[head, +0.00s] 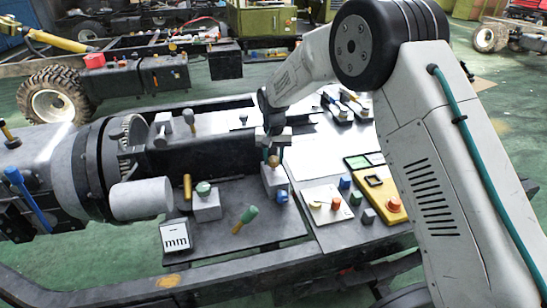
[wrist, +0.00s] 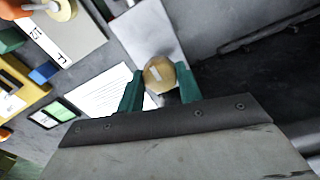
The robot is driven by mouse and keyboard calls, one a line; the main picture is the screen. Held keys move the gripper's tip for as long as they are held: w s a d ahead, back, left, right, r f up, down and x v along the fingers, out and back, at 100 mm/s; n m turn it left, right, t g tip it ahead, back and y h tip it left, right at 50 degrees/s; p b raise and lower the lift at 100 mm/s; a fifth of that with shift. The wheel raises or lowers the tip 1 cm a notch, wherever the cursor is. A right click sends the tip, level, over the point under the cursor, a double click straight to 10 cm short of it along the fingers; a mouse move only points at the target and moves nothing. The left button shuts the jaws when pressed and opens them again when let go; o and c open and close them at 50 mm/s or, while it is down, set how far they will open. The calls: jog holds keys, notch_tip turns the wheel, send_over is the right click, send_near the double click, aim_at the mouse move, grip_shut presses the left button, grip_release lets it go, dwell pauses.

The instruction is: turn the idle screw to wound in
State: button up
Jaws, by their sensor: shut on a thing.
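A round tan knob, which I take to be the idle screw (head: 273,161), stands on top of a grey block (head: 274,180) in the middle of the head view. In the wrist view the idle screw (wrist: 158,73) has a short pale mark on its face. My gripper (head: 273,153) comes down over it from above. In the wrist view the teal fingers of my gripper (wrist: 160,88) are shut on the knob, one on each side. How far the screw is wound in cannot be told.
A grey block with a green knob (head: 205,188) and a green-handled lever (head: 246,217) stand to the left. A plate with coloured knobs (head: 328,204) and a yellow box with a red button (head: 395,206) lie to the right. A white sheet (wrist: 110,88) lies close by.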

jog(key=m, duration=0.5)
jog(key=shift+w+r+m, duration=0.1)
jog(key=shift+m, duration=0.2)
jog(key=m, duration=0.5)
jog(key=shift+m, duration=0.3)
jog(key=m, duration=1)
jog(key=shift+m, duration=0.4)
jog(key=o, duration=1)
